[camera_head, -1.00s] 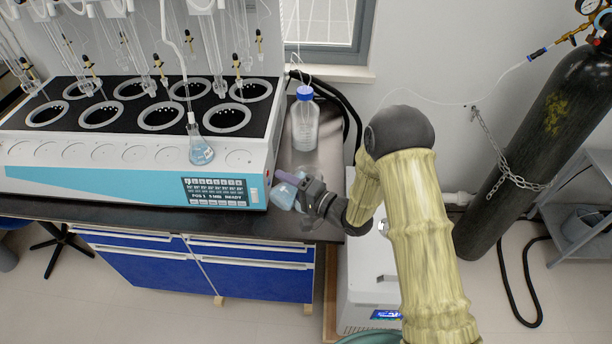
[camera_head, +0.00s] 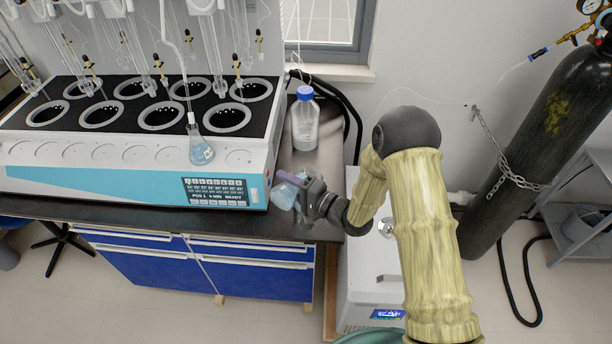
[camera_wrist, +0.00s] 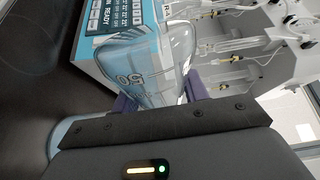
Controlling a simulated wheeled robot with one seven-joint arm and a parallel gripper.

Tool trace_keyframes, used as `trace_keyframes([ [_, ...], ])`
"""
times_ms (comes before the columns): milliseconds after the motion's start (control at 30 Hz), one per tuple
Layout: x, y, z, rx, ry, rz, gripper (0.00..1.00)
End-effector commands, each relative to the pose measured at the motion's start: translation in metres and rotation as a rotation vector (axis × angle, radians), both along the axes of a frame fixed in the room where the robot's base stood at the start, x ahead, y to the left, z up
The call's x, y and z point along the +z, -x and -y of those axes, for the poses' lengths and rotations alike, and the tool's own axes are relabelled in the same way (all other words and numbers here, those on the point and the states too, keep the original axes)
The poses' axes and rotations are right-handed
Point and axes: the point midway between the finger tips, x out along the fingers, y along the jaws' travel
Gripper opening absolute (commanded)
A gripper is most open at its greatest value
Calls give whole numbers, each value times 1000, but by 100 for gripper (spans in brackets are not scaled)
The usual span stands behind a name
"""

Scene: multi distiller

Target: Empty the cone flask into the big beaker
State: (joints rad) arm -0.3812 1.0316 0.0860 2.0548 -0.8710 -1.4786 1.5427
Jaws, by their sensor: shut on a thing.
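My gripper (camera_head: 292,184), with purple fingers, is shut on a clear cone flask (camera_head: 284,196) that holds pale blue liquid. It is above the right end of the dark bench, close to the machine's right front corner. In the wrist view the flask (camera_wrist: 150,62) lies across the picture between the fingers, with a "50" mark on its wall. A clear glass edge with a bluish tint (camera_wrist: 62,132) shows at the lower left of the wrist view, partly hidden by my gripper; it may be the big beaker. In the head view, clear glass near my gripper is too faint to tell apart.
A distiller (camera_head: 140,165) with several ringed openings and a screen fills the left. Another cone flask (camera_head: 201,152) with blue liquid stands at its front. A blue-capped bottle (camera_head: 305,125) stands behind my gripper. A black gas cylinder (camera_head: 530,150) is at the right.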

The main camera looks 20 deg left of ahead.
Motion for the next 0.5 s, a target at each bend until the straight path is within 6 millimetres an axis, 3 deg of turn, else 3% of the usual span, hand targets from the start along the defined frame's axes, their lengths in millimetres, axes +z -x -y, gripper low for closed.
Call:
trace_keyframes([
  [500, 3, -1, -1, -1, -12, -37, 16],
])
